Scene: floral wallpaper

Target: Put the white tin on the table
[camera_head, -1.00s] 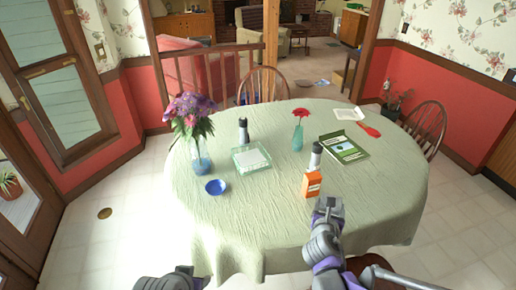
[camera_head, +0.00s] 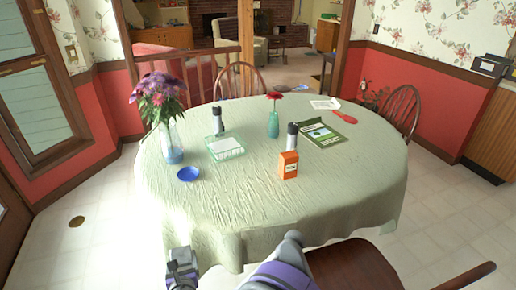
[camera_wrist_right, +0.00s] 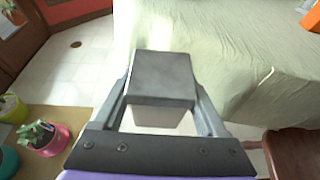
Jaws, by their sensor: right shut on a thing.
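The white tin (camera_wrist_right: 160,118) fills the middle of the right wrist view, with a grey top and a pale side below it. My right gripper (camera_wrist_right: 163,95) is shut on it, one finger on each side. In the head view the right gripper (camera_head: 181,262) is low in the picture, by the table's front left edge, and the tin is hard to make out there. The table (camera_head: 230,215) has a pale green cloth, and its front half is mostly bare. My left gripper does not show now.
On the table stand an orange box (camera_head: 288,165), a blue bowl (camera_head: 188,174), a flower vase (camera_head: 171,145), a glass tray (camera_head: 226,154), a green book (camera_head: 322,134) and two shakers. A wooden chair (camera_head: 355,268) is at the front right. Potted plants (camera_wrist_right: 45,138) stand at lower left.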

